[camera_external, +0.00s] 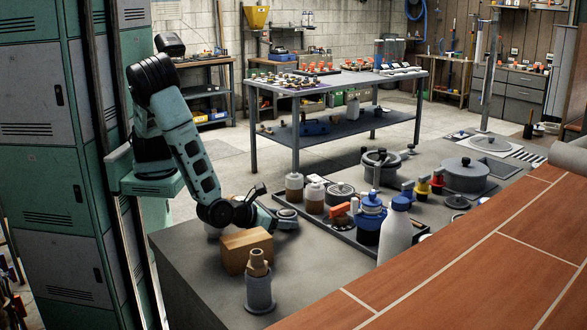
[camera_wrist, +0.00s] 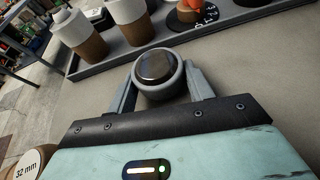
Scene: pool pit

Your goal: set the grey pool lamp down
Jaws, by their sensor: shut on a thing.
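The grey pool lamp (camera_wrist: 157,70) is a short round puck with a dark glassy face and a light grey rim. My gripper (camera_wrist: 160,84) is shut on it, one finger on each side. In the external view the lamp (camera_external: 287,213) is at the end of my gripper (camera_external: 284,222), low over the grey counter (camera_external: 330,275), just in front of the tray's left end. I cannot tell whether its underside touches the counter.
A dark tray (camera_external: 345,240) with several bottles and pots lies just beyond the lamp. A wooden block (camera_external: 246,251) and a grey cup with a brown fitting (camera_external: 259,290) stand nearer the camera. A round piece marked 32 mm (camera_wrist: 32,163) is left of my gripper. Bare counter surrounds the lamp's near side.

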